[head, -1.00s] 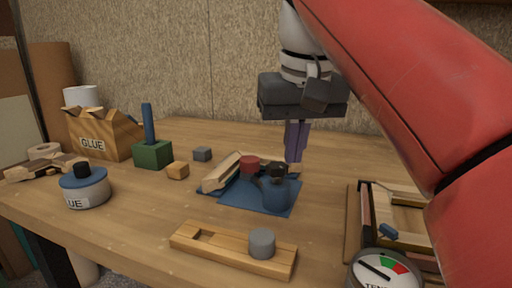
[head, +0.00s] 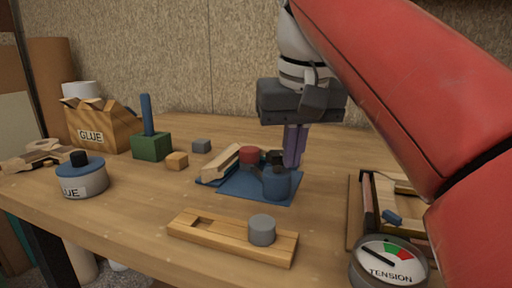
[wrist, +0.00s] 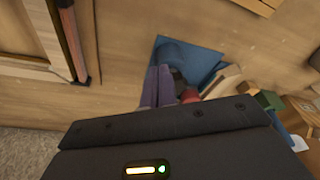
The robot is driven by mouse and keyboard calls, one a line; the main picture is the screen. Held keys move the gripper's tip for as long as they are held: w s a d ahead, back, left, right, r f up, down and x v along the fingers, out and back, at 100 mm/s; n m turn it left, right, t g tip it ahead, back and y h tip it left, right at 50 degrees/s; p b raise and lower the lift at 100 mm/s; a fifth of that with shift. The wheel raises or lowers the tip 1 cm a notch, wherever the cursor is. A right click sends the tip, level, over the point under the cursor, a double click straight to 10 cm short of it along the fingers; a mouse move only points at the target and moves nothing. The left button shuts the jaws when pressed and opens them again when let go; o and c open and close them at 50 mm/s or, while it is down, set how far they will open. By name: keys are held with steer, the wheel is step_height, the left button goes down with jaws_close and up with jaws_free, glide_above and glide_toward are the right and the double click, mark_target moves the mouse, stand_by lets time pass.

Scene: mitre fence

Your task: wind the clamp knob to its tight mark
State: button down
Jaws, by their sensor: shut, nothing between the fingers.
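The blue mitre fence base (head: 233,188) lies on the bench and carries an angled wooden bar (head: 222,163). A red round knob (head: 250,155) and a blue cylinder (head: 277,184) with a black part (head: 273,159) stand on it. I cannot tell which one is the clamp knob, and no tight mark is readable. My gripper (head: 292,164) points down with its purple fingers shut and empty, just behind and right of the black part. In the wrist view the fingers (wrist: 158,80) partly cover the blue cylinder (wrist: 172,53); the red knob (wrist: 189,96) shows beside them.
A wooden slide with a grey cylinder (head: 262,230) lies in front. A tension gauge (head: 389,263) and a framed wooden piece (head: 357,215) are at right. A glue pot (head: 82,181), glue box (head: 100,130), green block (head: 152,147) and small blocks (head: 177,161) stand left.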

steer(key=shift+w+a, duration=0.1)
steer(key=shift+w, duration=0.05)
steer(key=shift+s+a+r+p, duration=0.1)
steer(key=shift+s+a+p, duration=0.15)
steer(key=shift+a+p, duration=0.8)
steer(key=shift+a, duration=0.2)
stand_by(0.6)
steer(key=shift+s+a, duration=0.1)
steer(key=shift+s, duration=0.25)
step_height(320, 180, up, 6)
steer(key=shift+f, duration=0.1)
stand_by(0.5)
